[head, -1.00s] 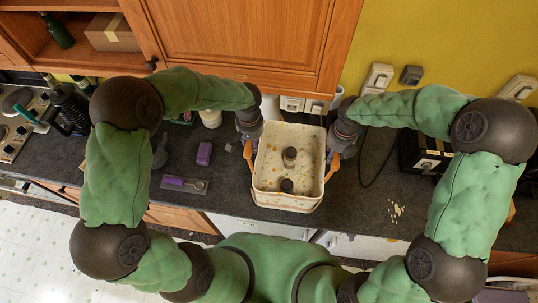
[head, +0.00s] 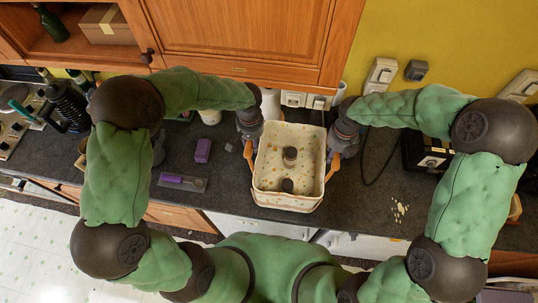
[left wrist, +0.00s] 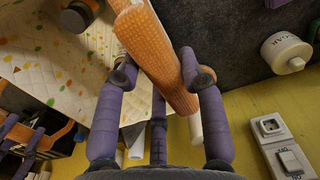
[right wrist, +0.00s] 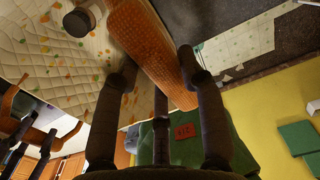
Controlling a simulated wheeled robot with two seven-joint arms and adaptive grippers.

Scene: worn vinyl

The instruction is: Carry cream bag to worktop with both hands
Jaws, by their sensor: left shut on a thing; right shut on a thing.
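The cream bag (head: 288,198) is an open-topped, boxy bag with coloured spots, in front of me over the dark worktop (head: 225,190). Two dark round-topped items show inside it. My left gripper (head: 249,140) is at its left side, shut on an orange strap handle (left wrist: 158,55). My right gripper (head: 336,143) is at its right side, shut on the other orange handle (right wrist: 150,50). The bag looks upright and level between both hands. Whether its base touches the worktop cannot be told from above.
A purple block (head: 203,150) and a purple-handled tool (head: 182,181) lie left of the bag. Pale crumbs (head: 400,209) lie to the right, near a black box (head: 427,152). Wall sockets (head: 380,75) and a wooden cabinet (head: 235,35) are behind. Worktop between bag and crumbs is mostly clear.

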